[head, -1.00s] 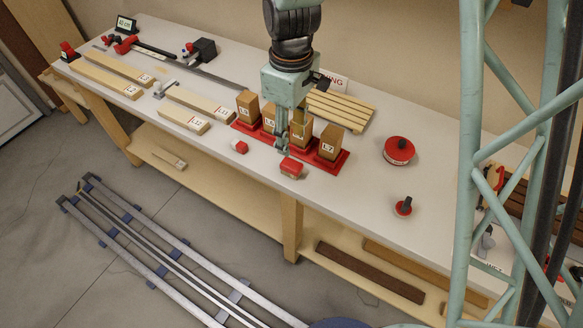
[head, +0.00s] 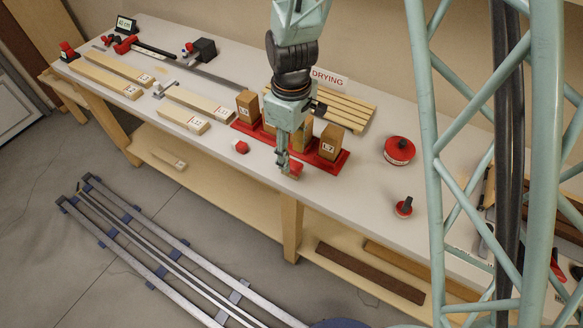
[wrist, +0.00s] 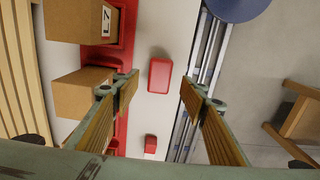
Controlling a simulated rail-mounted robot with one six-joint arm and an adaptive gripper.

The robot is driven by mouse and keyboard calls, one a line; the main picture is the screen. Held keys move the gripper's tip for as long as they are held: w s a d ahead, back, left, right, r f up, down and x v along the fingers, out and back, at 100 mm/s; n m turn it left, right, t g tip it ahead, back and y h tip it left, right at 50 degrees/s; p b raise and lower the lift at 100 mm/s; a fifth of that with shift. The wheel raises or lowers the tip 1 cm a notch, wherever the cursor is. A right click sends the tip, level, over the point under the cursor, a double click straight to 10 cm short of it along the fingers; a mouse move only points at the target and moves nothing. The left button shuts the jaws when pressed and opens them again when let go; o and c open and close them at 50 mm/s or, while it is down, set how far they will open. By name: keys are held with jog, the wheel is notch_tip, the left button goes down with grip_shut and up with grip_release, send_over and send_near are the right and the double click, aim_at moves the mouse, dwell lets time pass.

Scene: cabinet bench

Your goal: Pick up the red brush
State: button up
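The red brush, a small red block-shaped piece (head: 296,168), lies on the white bench just in front of the red tray. In the wrist view the red block (wrist: 160,72) lies between my fingers, with clear gaps on both sides. My gripper (head: 285,169) is over it, fingers pointing down, and partly hides it in the head view. In the wrist view my gripper (wrist: 158,84) is open and holds nothing. Bristles cannot be made out.
A red tray (head: 334,166) with several upright wooden blocks stands close behind the gripper. A smaller red block (head: 240,147) lies to the left. A red round tin (head: 400,150) and a red-black item (head: 403,207) are to the right. The bench's front edge is near.

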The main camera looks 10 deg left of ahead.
aim_at(292, 164)
jog(key=shift+f, duration=0.1)
jog(key=shift+f, duration=2.5)
jog(key=c, duration=1)
